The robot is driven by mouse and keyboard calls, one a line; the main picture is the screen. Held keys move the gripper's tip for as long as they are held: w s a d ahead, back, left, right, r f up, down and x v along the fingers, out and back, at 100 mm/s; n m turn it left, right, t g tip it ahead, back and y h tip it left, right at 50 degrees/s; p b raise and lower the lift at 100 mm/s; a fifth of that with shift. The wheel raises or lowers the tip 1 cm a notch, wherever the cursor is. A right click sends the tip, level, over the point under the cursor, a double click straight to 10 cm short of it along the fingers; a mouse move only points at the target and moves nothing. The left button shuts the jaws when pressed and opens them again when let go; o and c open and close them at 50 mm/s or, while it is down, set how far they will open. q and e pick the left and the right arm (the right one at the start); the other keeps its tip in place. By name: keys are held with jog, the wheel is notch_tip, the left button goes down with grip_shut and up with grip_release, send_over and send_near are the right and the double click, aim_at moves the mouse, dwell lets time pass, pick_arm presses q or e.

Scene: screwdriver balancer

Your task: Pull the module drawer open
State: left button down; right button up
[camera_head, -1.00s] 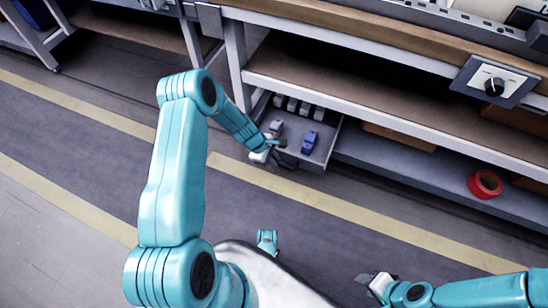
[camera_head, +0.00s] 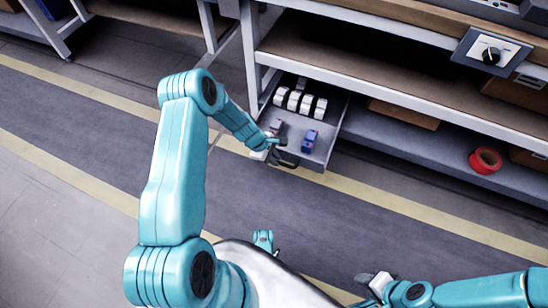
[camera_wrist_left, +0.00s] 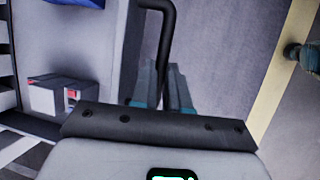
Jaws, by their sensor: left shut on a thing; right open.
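The module drawer (camera_head: 328,144) is pulled out from under the bench, its inside open to view. It holds several white modules (camera_head: 307,100) at the back, a blue module (camera_head: 309,141) and a grey module near the front. My left gripper (camera_head: 276,156) is at the drawer's front, shut on the dark handle (camera_head: 288,161). In the left wrist view the black bar handle (camera_wrist_left: 167,30) runs down between the fingers, with the drawer front beside it. My right gripper (camera_head: 371,283) is open and empty at the bottom, far from the drawer.
A red tape roll (camera_head: 485,160) lies on the lower shelf (camera_head: 430,150) right of the drawer. Cardboard boxes (camera_head: 404,113) sit behind. The floor (camera_head: 400,230) before the drawer is clear.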

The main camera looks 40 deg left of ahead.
pick_arm(q)
jog(key=shift+s, duration=0.15)
pick_arm(e)
jog(key=shift+s+r, duration=0.1)
jog(key=shift+s, duration=0.25)
pick_arm(q)
jog(key=shift+a, duration=0.1)
jog(key=c, duration=1.1)
grip_release()
pick_arm(e)
jog(key=shift+w, duration=0.1)
pick_arm(q)
jog(key=shift+r, duration=0.1)
jog(key=p+v, duration=0.6)
jog(key=v, duration=1)
jog(key=shift+r, duration=0.1)
pick_arm(e)
jog(key=r, duration=0.3)
jog(key=s+a+r, duration=0.1)
jog(key=r, duration=0.1)
jog(key=shift+s+r, duration=0.1)
jog(key=shift+r, duration=0.2)
